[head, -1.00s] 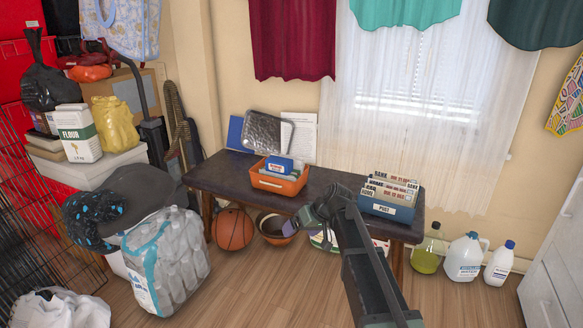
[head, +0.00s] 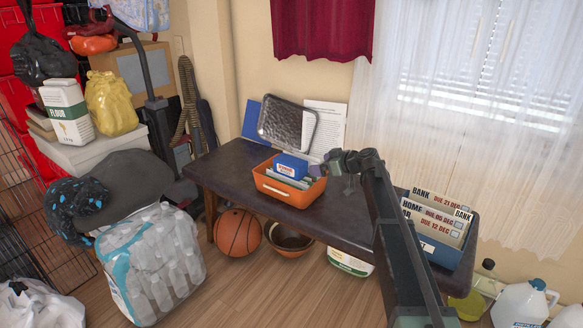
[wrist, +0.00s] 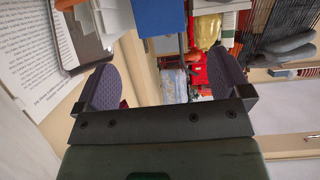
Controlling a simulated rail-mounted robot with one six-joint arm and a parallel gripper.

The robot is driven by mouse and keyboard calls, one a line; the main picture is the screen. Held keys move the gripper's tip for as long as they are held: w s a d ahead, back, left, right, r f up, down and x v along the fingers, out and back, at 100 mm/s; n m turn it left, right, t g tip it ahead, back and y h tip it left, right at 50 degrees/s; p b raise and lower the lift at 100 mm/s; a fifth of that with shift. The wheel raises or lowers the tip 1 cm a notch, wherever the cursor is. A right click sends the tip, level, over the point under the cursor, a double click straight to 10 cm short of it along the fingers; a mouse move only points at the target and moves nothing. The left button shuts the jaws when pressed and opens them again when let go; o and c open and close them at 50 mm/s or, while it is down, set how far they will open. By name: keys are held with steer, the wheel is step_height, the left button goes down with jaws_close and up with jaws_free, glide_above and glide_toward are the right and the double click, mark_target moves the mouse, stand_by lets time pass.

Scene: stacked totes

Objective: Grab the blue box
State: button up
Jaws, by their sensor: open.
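A small blue box (head: 291,165) with a white and red label sits on top of papers in an orange tote (head: 284,188) on the dark bench. A blue block (wrist: 160,17), likely the same box, shows at the top of the wrist view, beyond the fingers. My gripper (head: 337,164) is just right of the orange tote, apart from the small box. In the wrist view my gripper (wrist: 166,80) has its two purple pads wide apart, with nothing between them. A larger blue tote (head: 440,251) of tall labelled papers stands at the bench's right end, partly hidden by my arm.
A metallic tray (head: 287,125), a blue folder (head: 251,119) and a white sheet (head: 325,122) lean on the wall behind the orange tote. The bench (head: 222,166) is clear left of the tote. A basketball (head: 238,232) and a bowl (head: 291,238) are on the floor below.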

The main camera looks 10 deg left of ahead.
mark_target(304, 165)
steer(key=b+x, duration=0.3)
steer(key=x, duration=0.7)
steer(key=shift+a+f, duration=0.1)
steer(key=shift+f, duration=0.1)
steer(key=shift+s+r, duration=0.1)
steer(key=shift+c, duration=0.2)
steer(key=c, duration=1)
step_height(304, 165, up, 20)
steer(key=p, duration=1.9)
steer(key=shift+p, duration=0.4)
